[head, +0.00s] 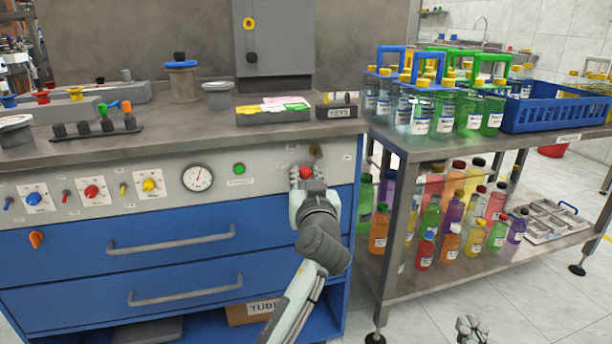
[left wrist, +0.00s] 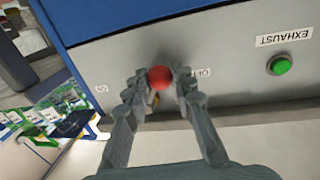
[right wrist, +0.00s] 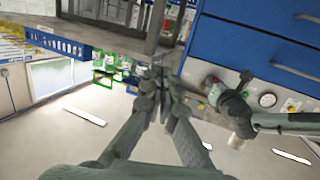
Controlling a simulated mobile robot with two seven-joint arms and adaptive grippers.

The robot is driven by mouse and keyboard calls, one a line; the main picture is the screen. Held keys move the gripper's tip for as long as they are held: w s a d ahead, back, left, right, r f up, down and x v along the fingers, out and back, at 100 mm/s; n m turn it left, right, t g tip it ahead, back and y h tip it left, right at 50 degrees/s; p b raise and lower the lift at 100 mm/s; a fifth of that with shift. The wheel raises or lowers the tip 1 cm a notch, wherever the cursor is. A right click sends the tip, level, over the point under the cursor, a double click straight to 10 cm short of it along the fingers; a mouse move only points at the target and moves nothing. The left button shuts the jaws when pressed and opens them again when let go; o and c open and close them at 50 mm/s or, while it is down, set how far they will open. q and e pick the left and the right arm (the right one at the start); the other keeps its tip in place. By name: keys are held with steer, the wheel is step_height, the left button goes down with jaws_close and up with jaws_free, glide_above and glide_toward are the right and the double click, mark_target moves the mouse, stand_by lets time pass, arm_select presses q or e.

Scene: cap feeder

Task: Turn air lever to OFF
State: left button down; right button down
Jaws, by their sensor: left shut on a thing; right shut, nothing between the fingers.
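The air lever's red ball knob (head: 306,172) is at the right end of the grey panel. It also shows in the left wrist view (left wrist: 160,77), between the fingertips. My left gripper (head: 305,184) is shut on the red knob, one finger on each side. The lever's shaft is mostly hidden by the fingers. A partly covered label (left wrist: 203,72), seemingly OFF, is just right of the knob in the left wrist view, and a small label (left wrist: 101,88) is to its left. My right gripper (head: 470,328) is low over the floor, shut and empty; its fingertips meet in the right wrist view (right wrist: 160,78).
The green EXHAUST button (head: 239,169), the gauge (head: 197,178) and colored knobs sit left of the lever. Blue drawers (head: 180,250) lie below. A bottle rack table (head: 400,185) stands close on the right. Open floor lies in front of it.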

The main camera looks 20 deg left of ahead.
arm_select(q)
steer(key=shift+s+a+r+m+p, duration=0.15)
steer(key=shift+a+r+m+p, duration=0.2)
steer(key=shift+m+p, duration=0.7)
arm_select(e)
steer(key=s+d+f+g+h, duration=0.4)
steer(key=d+f+g, duration=0.2)
steer(key=d+f, duration=0.2)
step_height(320, 180, down, 3)
steer(key=shift+s+r+m, duration=0.15)
steer(key=shift+r+m, duration=0.05)
steer(key=shift+m, duration=0.2)
arm_select(q)
steer(key=c, duration=1.3)
jaws_free()
